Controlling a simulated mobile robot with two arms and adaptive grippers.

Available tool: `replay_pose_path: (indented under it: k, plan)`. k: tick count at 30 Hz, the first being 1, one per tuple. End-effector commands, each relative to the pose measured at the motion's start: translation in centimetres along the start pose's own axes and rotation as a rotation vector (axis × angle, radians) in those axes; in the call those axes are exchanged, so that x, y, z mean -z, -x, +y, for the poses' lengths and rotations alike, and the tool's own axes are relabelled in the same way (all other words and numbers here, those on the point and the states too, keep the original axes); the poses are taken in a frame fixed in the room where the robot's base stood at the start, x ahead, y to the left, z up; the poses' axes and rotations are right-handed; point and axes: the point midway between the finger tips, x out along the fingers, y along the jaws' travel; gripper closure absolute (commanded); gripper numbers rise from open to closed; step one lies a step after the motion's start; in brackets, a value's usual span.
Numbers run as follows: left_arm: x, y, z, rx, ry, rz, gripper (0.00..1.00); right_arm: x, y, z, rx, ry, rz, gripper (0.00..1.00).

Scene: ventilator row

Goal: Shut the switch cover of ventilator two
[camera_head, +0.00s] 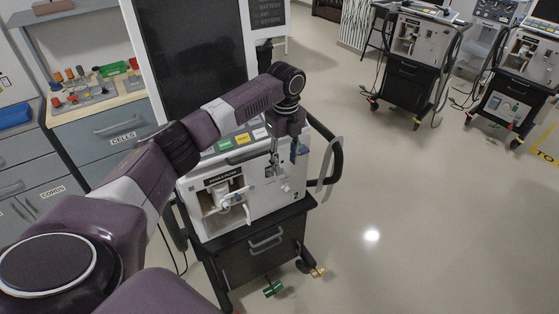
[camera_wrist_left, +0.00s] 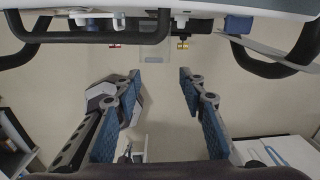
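Ventilator two (camera_head: 260,205) is a white unit on a black cart, with a "2" on its front and coloured buttons on its sloped top. My left gripper (camera_head: 283,160) points down in front of the right part of its front panel. I cannot make out the switch cover or its state; the gripper hides part of that panel. In the left wrist view the left gripper's blue-padded fingers (camera_wrist_left: 160,110) are wide apart with only floor between them. The ventilator's edge and black handles (camera_wrist_left: 95,30) run along the top of that view. My right gripper is not in view.
A large dark screen (camera_head: 200,55) stands behind ventilator two. A bench with drawers (camera_head: 110,125) is at the left. Other ventilators (camera_head: 415,55) on carts stand at the back right. The floor (camera_head: 420,200) to the right is clear.

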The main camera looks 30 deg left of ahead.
Motion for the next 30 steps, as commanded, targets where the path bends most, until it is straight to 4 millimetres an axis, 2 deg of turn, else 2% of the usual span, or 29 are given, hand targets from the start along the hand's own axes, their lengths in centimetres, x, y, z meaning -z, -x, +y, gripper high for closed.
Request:
replay_pose_path:
  k: [1, 3, 7, 21, 30]
  plan:
    - [-0.8, 1.8, 0.2, -0.001, -0.023, 0.0, 0.62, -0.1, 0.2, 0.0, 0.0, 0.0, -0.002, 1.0]
    - [-1.4, 3.2, 0.5, -0.006, -0.053, 0.006, 0.62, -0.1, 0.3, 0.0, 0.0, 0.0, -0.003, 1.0]
    - [-1.8, 3.9, 0.8, -0.011, -0.077, 0.012, 0.62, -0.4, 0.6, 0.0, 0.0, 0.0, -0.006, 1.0]
    - [-1.7, -2.5, 0.8, -0.01, -0.078, 0.012, 0.62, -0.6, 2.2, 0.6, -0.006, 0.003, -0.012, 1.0]
    - [-1.7, -3.5, 0.8, -0.008, -0.078, 0.011, 0.62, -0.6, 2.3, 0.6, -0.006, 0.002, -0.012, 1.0]
